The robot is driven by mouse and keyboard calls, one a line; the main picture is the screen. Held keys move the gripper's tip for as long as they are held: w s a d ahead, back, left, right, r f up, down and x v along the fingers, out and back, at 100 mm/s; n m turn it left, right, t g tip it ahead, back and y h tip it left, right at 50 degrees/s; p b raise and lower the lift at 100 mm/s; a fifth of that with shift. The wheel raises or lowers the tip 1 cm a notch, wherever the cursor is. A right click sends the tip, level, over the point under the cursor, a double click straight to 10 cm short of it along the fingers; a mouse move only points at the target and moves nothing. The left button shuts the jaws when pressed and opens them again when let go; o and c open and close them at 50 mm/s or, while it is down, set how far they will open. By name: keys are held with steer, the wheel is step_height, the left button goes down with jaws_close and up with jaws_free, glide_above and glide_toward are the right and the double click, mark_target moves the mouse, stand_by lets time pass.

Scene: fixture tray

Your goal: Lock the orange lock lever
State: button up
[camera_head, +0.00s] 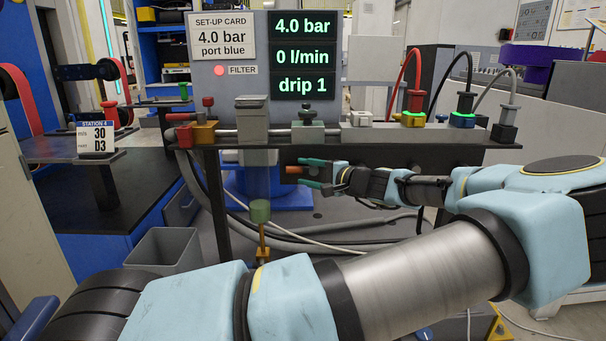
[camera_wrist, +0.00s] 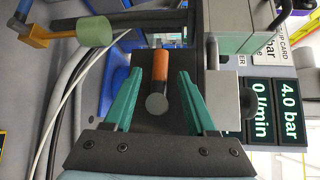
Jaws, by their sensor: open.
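The orange lock lever (camera_head: 293,170) sticks out from the dark front panel below the rail in the head view. In the wrist view the lever (camera_wrist: 161,66) is a short orange rod with a dark collar and a grey rounded end. My gripper (camera_head: 304,173) reaches it from the right with its teal fingers spread above and below. In the wrist view my gripper (camera_wrist: 160,78) is open, one finger on each side of the lever, with visible gaps on both sides. The lever's far end meets the dark panel.
Above the rail stand a grey filter block (camera_head: 252,120), a small green-grey valve (camera_head: 308,125) and coloured hose plugs (camera_head: 413,108). Hoses (camera_head: 330,232) run beneath. A display (camera_head: 303,55) reads 4.0 bar, 0 l/min, drip 1.

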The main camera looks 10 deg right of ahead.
steer(key=shift+x, duration=0.85)
steer(key=shift+c, duration=0.3)
jaws_close()
stand_by(0.5)
